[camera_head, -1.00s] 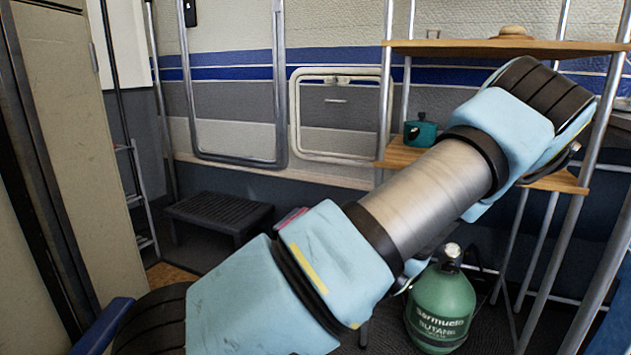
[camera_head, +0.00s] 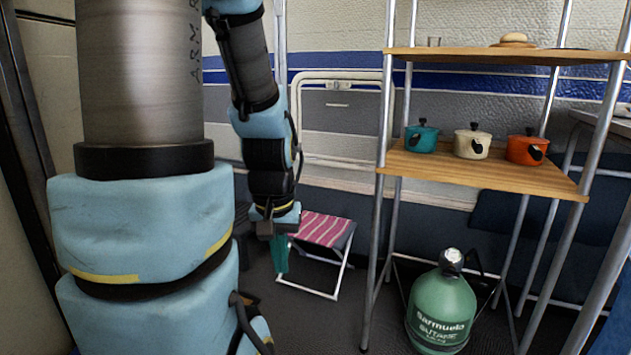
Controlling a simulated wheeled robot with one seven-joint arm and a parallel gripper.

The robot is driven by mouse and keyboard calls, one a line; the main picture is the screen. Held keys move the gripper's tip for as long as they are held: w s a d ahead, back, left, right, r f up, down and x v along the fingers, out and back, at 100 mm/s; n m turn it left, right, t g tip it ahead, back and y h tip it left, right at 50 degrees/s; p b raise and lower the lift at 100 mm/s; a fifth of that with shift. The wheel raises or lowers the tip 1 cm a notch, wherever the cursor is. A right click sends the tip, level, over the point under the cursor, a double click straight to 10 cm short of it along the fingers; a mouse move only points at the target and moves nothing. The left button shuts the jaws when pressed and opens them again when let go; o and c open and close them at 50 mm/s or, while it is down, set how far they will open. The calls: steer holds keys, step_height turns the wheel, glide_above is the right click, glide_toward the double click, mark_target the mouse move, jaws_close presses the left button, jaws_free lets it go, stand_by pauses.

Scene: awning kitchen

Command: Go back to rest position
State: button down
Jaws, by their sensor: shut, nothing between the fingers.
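My light blue and grey arm fills the left side of the head view, with its upper links close to the camera. My gripper (camera_head: 276,232) hangs at the end of the arm, left of the picture's middle, pointing down. Its fingers are shut with nothing held. It appears in front of a folding stool (camera_head: 322,229) with a pink striped seat. A small teal piece (camera_head: 280,254) shows just below the gripper; I cannot tell what it is.
A wood-shelved metal rack (camera_head: 560,183) stands at right, holding a teal pot (camera_head: 422,137), a cream pot (camera_head: 472,142) and an orange pot (camera_head: 527,148). A green butane bottle (camera_head: 440,310) stands on the floor below. Open floor lies between stool and bottle.

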step_height(320, 180, up, 38)
steer(key=p, duration=3.8)
steer(key=shift+r, duration=0.15)
steer(key=shift+a, duration=0.1)
